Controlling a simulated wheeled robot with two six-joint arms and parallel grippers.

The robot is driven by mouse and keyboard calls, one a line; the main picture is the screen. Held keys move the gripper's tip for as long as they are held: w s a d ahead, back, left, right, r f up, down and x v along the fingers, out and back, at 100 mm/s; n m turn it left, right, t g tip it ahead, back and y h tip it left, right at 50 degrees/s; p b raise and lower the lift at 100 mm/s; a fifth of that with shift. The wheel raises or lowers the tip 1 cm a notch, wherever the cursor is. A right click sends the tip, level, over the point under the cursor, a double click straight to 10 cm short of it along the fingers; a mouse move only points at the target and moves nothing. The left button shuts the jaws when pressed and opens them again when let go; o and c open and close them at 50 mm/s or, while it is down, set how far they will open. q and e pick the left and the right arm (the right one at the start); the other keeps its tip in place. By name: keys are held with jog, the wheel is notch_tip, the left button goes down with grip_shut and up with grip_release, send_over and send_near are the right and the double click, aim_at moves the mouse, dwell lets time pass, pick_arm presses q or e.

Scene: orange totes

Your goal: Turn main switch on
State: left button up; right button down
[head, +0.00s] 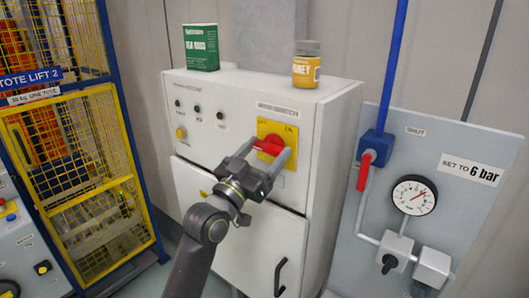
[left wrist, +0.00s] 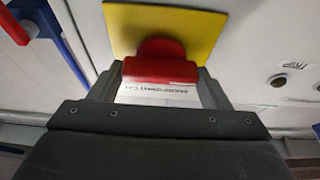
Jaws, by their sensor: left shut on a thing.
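The main switch is a red rotary handle (head: 271,144) on a yellow plate (head: 289,130), on the front of a white cabinet under a label strip. Its bar lies roughly level in the head view. My left gripper (head: 267,149) is shut on the red handle, with one finger at each end of the bar. In the left wrist view the red handle (left wrist: 160,68) sits between the two fingers, in front of the yellow plate (left wrist: 205,28). My right gripper is in neither view.
A green box (head: 201,47) and a yellow-labelled jar (head: 306,68) stand on the cabinet top (head: 255,84). A yellow mesh lift cage (head: 85,190) is at left. A panel with a gauge (head: 414,195) and red-handled valve (head: 364,170) is at right.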

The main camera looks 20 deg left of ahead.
pick_arm(q)
jog(key=shift+f+m+b, duration=0.2)
jog(key=shift+m+b, duration=0.2)
jog(key=shift+b, duration=0.3)
jog(key=m+g+h+b, duration=0.1)
jog(key=m+b, duration=0.2)
jog(key=b, duration=0.1)
jog(key=m+g+h+b, duration=0.1)
jog(key=m+h+b, duration=0.1)
jog(key=m+b, duration=0.2)
jog(key=m+g+h+b, duration=0.1)
jog(key=m+b, duration=0.3)
jog(key=b, duration=0.1)
jog(key=shift+a+f+g+h, duration=0.1)
jog(key=shift+g+h, duration=0.3)
jog(key=shift+m+b, duration=0.3)
jog(key=shift+m, duration=0.4)
jog(key=shift+m+g+b, duration=0.6)
jog(key=shift+m+g, duration=0.1)
jog(key=shift+m, duration=0.4)
jog(key=shift+r+m+g+h+b, duration=0.3)
jog(key=shift+m+g, duration=0.1)
jog(key=shift+m, duration=0.7)
jog(key=shift+m+g, duration=0.4)
jog(key=shift+m, duration=0.8)
jog(key=shift+m+g+y, duration=0.4)
jog(key=shift+m+y, duration=0.1)
jog(key=shift+m, duration=0.6)
